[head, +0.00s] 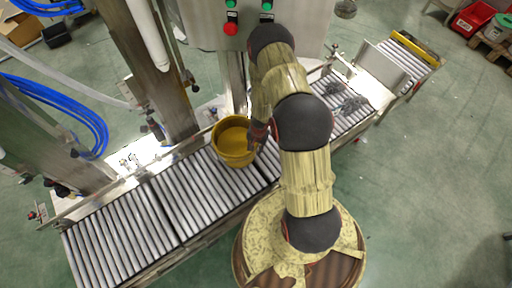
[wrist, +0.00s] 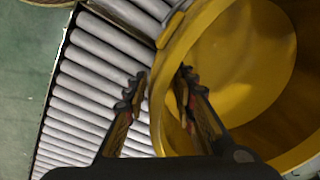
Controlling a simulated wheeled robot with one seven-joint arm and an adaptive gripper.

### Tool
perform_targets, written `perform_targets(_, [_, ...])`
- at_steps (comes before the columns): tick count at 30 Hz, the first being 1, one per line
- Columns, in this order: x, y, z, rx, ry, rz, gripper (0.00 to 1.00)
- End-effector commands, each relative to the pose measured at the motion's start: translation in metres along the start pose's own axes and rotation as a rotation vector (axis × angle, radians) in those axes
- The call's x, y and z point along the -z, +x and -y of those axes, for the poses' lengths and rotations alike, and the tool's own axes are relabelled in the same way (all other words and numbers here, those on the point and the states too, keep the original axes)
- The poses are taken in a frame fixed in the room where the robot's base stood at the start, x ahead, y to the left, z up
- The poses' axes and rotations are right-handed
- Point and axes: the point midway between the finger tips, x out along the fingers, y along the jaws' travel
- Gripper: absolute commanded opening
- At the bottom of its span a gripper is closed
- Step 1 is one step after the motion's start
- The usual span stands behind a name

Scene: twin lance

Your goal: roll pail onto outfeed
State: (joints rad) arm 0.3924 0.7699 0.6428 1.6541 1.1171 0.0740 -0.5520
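A yellow pail (head: 235,140) stands upright and open-topped on the roller conveyor (head: 190,190), near its middle. In the wrist view the pail (wrist: 235,75) fills the right side, and its inside looks empty. My gripper (head: 256,136) is at the pail's right rim in the head view, partly hidden by my arm. In the wrist view my gripper (wrist: 163,82) is open, with one finger outside the pail's wall and the other inside; a gap shows beside the inner finger. The conveyor's rollers (wrist: 80,90) lie left of the pail. No label shows which section is the outfeed.
The rollers left of the pail (head: 115,235) are bare. Dark objects (head: 348,103) lie on the conveyor's right part, beyond my arm. A machine post (head: 160,75) and a control panel with buttons (head: 250,22) stand behind the conveyor.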

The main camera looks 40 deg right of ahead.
Motion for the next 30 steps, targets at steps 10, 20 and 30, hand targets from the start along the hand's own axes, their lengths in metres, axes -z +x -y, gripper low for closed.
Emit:
perform_targets(10, [-0.0003,0.0112,-0.0002,0.0,-0.001,0.0,0.26])
perform_targets(20, [-0.0003,0.0109,-0.0002,0.0,0.0,0.0,0.13])
perform_targets(30, [-0.0004,0.011,-0.0002,0.0,0.0,0.0,0.0])
